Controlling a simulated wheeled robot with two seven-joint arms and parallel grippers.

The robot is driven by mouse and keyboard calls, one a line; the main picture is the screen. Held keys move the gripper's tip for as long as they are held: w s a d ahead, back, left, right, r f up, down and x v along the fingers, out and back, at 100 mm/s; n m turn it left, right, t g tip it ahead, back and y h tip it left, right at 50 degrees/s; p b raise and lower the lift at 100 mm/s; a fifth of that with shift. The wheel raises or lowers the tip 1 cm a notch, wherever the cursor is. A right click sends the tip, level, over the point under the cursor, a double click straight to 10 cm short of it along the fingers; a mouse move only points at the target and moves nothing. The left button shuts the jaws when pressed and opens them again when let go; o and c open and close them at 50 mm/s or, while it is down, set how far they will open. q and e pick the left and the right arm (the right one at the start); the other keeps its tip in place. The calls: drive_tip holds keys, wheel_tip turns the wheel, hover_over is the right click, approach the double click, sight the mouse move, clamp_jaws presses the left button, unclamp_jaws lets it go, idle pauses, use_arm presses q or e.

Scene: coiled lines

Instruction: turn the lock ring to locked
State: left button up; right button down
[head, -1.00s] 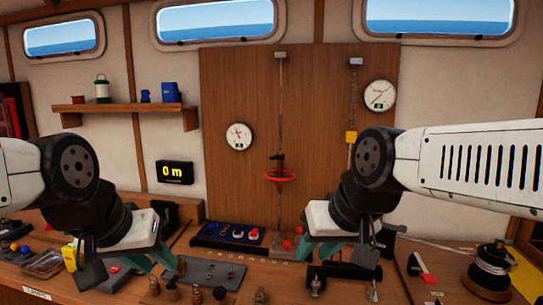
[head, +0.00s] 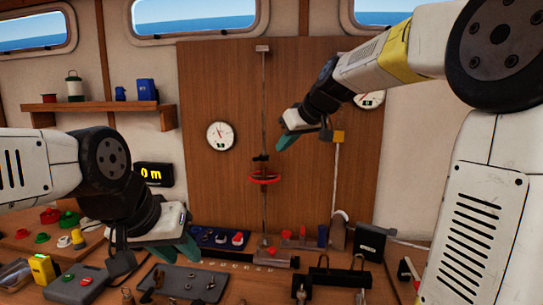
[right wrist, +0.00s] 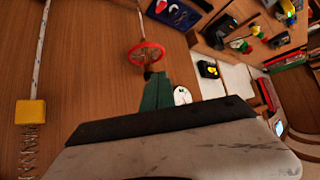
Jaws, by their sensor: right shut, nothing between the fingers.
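A red spoked ring (head: 265,178) sits on a thin vertical rod in front of the brown wooden panel; I take it for the lock ring. It also shows in the right wrist view (right wrist: 147,46). A small black piece (head: 261,158) is on the rod just above it. No mark telling locked from unlocked is legible. My right gripper (head: 283,143) is shut and empty, up and right of the ring, apart from it in the head view. Its teal fingers (right wrist: 157,92) point toward the ring in the wrist view. My left gripper (head: 185,249) hangs low over the bench; its opening is unclear.
A yellow block (head: 337,137) hangs on a line right of my right gripper. A white dial (head: 220,136) is left of the rod. A grey plate (head: 185,282), a dark tray (head: 218,238) and a black box (head: 371,241) crowd the bench. The panel around the ring is clear.

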sight(262, 156)
drive_tip(key=shift+w+d+r, duration=0.1)
drive_tip(key=shift+w+r, duration=0.05)
drive_tip(key=shift+w, duration=0.6)
drive_tip(key=x, duration=0.4)
drive_tip(key=r+x, duration=0.1)
drive_tip(key=x, duration=0.3)
drive_tip(key=w+x, duration=0.1)
drive_tip(key=x, duration=0.3)
drive_tip(key=shift+a+r, duration=0.2)
drive_tip(key=shift+a, duration=0.15)
drive_tip(key=shift+w+a, duration=0.35)
drive_tip(key=shift+w, duration=0.25)
